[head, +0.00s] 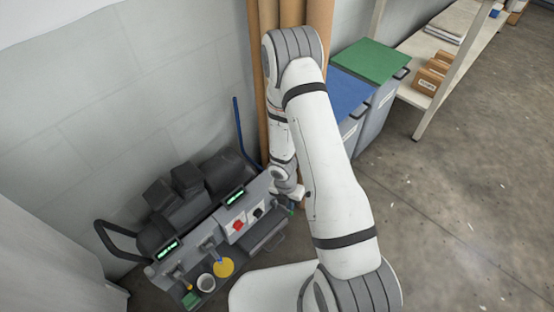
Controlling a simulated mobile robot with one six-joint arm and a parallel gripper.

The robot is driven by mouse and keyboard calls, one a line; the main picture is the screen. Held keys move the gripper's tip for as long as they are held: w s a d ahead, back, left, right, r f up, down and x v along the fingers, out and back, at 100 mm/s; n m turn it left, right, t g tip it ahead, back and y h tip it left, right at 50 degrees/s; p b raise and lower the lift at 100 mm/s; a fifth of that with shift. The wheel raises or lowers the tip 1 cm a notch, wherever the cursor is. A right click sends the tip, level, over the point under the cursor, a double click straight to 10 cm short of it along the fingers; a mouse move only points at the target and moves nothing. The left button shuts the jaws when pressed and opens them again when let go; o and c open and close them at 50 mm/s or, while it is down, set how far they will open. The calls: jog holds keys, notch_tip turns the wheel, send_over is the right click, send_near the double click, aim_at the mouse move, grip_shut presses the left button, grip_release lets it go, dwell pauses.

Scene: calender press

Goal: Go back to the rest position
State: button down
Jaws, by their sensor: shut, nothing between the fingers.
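My white arm rises from the bottom right of the head view, bends at the top, and folds down again behind its own upper link. My gripper (291,206) is small and partly hidden at the low end of the arm, beside the right end of the grey machine. It is shut, and nothing shows in it.
Brown tubes (270,75) stand behind my arm. Blue-lidded (347,92) and green-lidded (369,60) bins and a shelf (428,92) are to the right. The floor at right is clear.

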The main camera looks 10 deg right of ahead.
jog(key=w+d+r+m+t+h+p, duration=0.15)
jog(key=r+m+p, duration=0.45)
jog(key=r, duration=1.2)
jog(key=d+r+m+t+y+p, duration=0.15)
jog(key=r+m+p, duration=0.45)
jog(key=r, duration=1.2)
jog(key=s+r+m+p, duration=0.2)
jog(key=s+r+m, duration=0.2)
jog(key=r, duration=0.5)
jog(key=s+a+r+m+y+p, duration=0.1)
jog(key=s+r+m+p, duration=0.2)
jog(key=s+r+m, duration=0.2)
jog(key=s+r+m+p, duration=0.3)
jog(key=s+r+m, duration=0.2)
jog(key=r, duration=0.7)
jog(key=m, duration=0.2)
jog(key=shift+s+a+r+m+t, duration=0.15)
jog(key=shift+a+r+m+t, duration=0.15)
jog(key=shift+r+m, duration=0.1)
